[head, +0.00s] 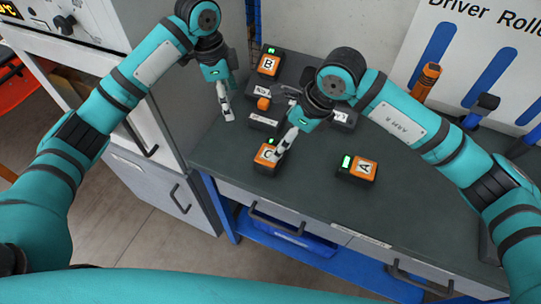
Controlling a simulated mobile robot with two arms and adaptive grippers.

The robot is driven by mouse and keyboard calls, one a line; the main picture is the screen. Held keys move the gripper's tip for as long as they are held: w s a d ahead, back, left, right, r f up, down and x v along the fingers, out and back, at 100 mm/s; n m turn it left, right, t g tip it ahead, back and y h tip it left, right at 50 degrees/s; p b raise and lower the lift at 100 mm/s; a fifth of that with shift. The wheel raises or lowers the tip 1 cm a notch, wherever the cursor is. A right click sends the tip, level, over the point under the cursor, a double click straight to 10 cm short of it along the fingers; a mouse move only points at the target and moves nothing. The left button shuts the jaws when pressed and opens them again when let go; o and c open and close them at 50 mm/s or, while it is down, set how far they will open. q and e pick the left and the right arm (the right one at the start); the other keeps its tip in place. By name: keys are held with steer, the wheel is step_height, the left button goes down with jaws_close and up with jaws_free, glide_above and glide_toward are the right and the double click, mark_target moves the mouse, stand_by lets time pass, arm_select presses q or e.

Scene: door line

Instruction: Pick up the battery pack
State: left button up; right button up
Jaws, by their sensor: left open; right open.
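Three orange and black battery packs with green lights stand on the dark bench. Pack B (269,66) is at the back, pack C (265,158) near the front edge, and pack A (358,169) to the right of C. My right gripper (288,138) is open, with a pale finger reaching down over the right part of pack C and hiding some of it. I cannot tell whether it touches. My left gripper (226,108) is open and empty, above the bench's left edge, left of pack B.
Dark labelled blocks (264,122) sit between packs B and C, partly behind my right gripper. A white panel (480,50) with blue strips stands behind an orange-topped tool (425,80). A white cabinet (110,25) is at left. The bench (310,195) is clear around pack A.

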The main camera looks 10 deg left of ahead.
mark_target(270, 152)
steer(key=x, duration=1.1)
steer(key=shift+w+f, duration=0.35)
steer(key=shift+d, duration=0.1)
steer(key=shift+r, duration=0.1)
steer(key=c, duration=1)
